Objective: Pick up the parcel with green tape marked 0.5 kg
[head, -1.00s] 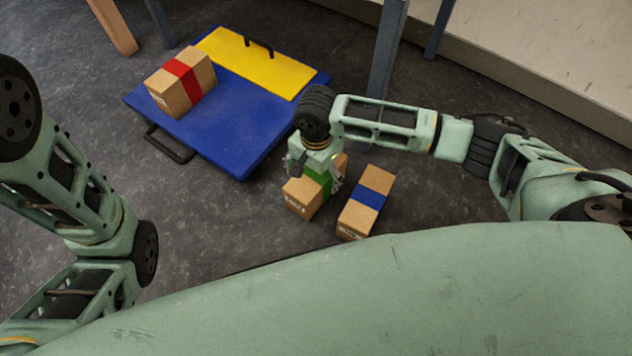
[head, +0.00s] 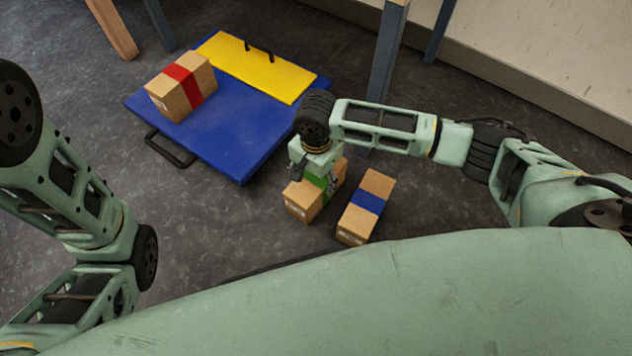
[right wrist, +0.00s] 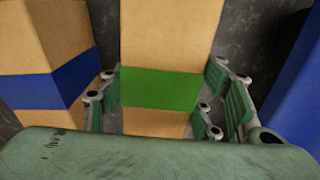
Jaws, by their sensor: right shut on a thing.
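The parcel with green tape (head: 301,202) is a brown box on the floor area in front of the blue platform. My right gripper (head: 318,178) comes down on it from above and is shut on it across the green band. The right wrist view shows the green band (right wrist: 160,90) between the finger pads. I cannot tell whether the box is clear of the floor. Its weight mark is too small to read. A parcel with blue tape (head: 372,187) lies just to its right, apart from it. My left gripper is out of view.
A blue platform (head: 235,150) with a yellow panel (head: 255,65) and dark handles lies behind and to the left. A parcel with red tape (head: 168,95) rests on it. Table legs (head: 388,55) stand at the back. The floor to the left is clear.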

